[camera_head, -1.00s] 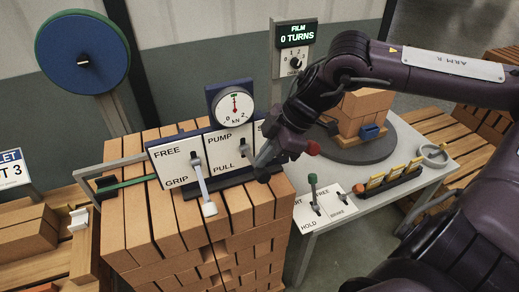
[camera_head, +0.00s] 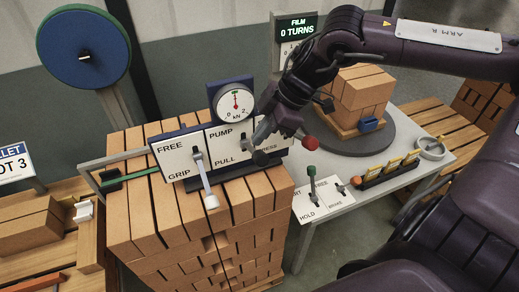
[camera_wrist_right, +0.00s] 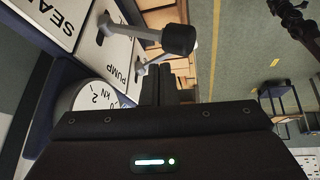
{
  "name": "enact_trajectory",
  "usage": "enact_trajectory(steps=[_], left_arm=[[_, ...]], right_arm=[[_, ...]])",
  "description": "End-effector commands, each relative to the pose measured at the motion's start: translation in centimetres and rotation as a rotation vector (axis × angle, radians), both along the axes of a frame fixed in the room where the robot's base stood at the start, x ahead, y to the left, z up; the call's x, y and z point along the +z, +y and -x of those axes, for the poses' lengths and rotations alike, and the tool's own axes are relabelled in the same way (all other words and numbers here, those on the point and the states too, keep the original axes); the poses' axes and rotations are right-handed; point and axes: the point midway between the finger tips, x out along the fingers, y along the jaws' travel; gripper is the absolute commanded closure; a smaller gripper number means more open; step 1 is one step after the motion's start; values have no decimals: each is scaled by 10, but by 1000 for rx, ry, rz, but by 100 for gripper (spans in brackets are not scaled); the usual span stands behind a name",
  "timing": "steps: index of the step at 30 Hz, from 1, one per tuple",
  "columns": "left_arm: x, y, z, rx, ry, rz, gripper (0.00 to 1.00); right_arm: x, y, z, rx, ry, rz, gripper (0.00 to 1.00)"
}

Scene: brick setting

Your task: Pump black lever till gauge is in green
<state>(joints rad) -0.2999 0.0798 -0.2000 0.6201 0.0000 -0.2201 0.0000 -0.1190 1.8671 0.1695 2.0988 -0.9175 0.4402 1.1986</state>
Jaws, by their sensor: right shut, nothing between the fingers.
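The black-knobbed lever (camera_head: 260,158) sticks out from the PUMP/PULL plate (camera_head: 222,145) on the brick stack. Its black knob also shows in the right wrist view (camera_wrist_right: 178,39), above my fingers. The round gauge (camera_head: 235,104) stands on top of the panel, with a red mark at its centre and a small green spot near the top. Its exact reading is too small to tell. My right gripper (camera_head: 262,130) is shut and empty, close beside the black lever at the panel's right part. Its closed fingers show in the right wrist view (camera_wrist_right: 160,85). My left gripper is out of view.
A red knob (camera_head: 310,143) shows right of my gripper. A green-knobbed lever (camera_head: 312,171) stands on the grey table. Bricks sit on a turntable (camera_head: 380,137) behind. A blue disc (camera_head: 84,58) stands back left.

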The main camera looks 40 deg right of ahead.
Motion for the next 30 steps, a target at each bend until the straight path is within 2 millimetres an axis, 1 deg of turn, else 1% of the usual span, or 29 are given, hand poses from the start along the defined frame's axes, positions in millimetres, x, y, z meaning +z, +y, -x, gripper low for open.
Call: enact_trajectory(steps=[4,7,20,30], left_arm=[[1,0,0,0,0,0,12],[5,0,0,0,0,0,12],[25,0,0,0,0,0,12],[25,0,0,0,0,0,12]], right_arm=[[2,0,-1,0,0,0,100],[7,-1,-3,0,0,1,100],[44,-5,-20,1,0,2,100],[45,-5,-22,0,0,-1,100]])
